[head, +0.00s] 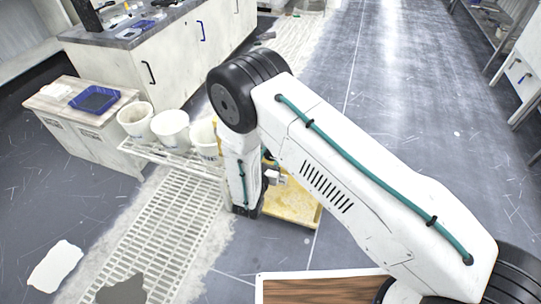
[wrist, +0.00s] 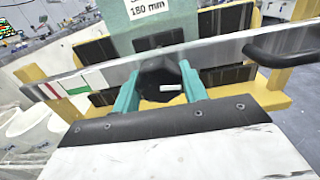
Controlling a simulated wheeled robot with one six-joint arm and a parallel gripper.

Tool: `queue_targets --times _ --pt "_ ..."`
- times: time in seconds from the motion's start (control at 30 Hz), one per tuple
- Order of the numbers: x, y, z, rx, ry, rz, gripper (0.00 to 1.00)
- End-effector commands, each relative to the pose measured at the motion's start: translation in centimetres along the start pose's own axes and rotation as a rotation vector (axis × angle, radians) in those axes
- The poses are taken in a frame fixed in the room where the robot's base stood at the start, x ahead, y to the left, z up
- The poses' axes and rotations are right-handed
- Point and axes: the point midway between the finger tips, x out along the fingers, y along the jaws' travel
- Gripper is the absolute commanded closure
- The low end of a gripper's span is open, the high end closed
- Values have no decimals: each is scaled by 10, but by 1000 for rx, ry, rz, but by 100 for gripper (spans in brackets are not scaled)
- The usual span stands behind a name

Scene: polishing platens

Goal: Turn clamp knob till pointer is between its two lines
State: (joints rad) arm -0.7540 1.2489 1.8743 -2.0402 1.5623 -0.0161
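The black clamp knob (wrist: 160,72) is in the middle of the wrist view, with a short white mark on its near side. The two teal fingers of my gripper (wrist: 159,76) are on its left and right sides and appear to touch it. A grey metal bar (wrist: 225,48) runs behind the knob, with red, white and green marks (wrist: 70,84) on its left part. I cannot make out the pointer or its two lines for certain. In the head view my arm hides the knob and the gripper.
A black handle (wrist: 285,50) is at the bar's right end, with yellow framing (wrist: 270,95) around it. A teal plate reading 180 mm (wrist: 150,30) is behind.

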Motion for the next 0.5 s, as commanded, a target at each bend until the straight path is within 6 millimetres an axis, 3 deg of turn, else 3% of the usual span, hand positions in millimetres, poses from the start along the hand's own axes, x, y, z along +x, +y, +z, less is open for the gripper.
queue_targets --times 0.5 --pt "0 0 0 103 0 -2 80"
